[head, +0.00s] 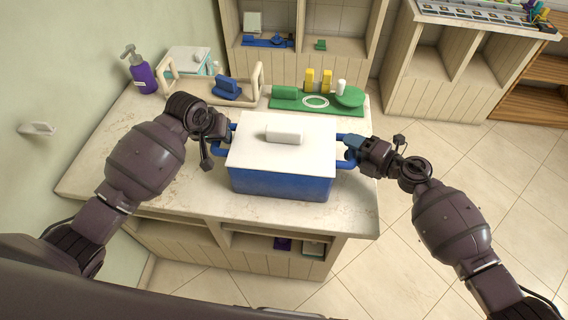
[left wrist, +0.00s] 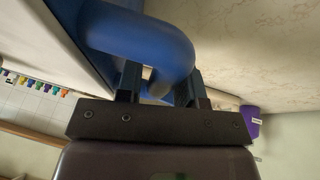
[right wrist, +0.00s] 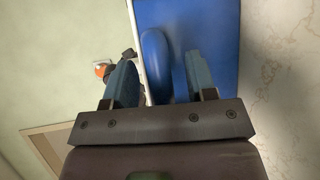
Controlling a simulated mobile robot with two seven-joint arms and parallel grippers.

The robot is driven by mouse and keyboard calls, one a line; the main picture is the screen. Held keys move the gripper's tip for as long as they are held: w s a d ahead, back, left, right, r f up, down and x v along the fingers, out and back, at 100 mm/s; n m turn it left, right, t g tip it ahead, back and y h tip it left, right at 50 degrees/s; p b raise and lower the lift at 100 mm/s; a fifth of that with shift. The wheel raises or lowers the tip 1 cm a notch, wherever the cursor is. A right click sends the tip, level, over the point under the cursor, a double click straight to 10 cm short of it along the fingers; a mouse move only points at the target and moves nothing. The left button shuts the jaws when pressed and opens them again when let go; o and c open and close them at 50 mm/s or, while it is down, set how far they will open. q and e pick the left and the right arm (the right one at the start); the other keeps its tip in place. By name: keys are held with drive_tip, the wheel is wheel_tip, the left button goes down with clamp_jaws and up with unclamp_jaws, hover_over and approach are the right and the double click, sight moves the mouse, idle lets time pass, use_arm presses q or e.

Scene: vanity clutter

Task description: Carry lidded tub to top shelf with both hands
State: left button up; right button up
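The lidded tub (head: 282,183) is blue with a white lid (head: 290,145) and a white lid knob (head: 284,133). It sits level on the vanity top, with a blue loop handle on each side. My left gripper (head: 222,133) is at the left handle; in the left wrist view its fingers are close on both sides of that handle (left wrist: 140,38). My right gripper (head: 350,145) is at the right handle; in the right wrist view its fingers stand wide on either side of that handle (right wrist: 155,60), with a gap on the right finger's side.
Behind the tub stand a wooden caddy (head: 258,85) with a blue item, a green mat (head: 290,102) with several items, and a purple pump bottle (head: 142,78). An open shelf unit (head: 301,65) is at the back. Tiled floor is clear at right.

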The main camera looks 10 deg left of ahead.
use_arm(q)
drive_tip(key=c, duration=0.4)
use_arm(e)
drive_tip(key=c, duration=0.4)
use_arm(q)
clamp_jaws()
use_arm(e)
clamp_jaws()
use_arm(q)
drive_tip(key=shift+r, duration=0.2)
use_arm(e)
drive_tip(key=shift+r, duration=0.2)
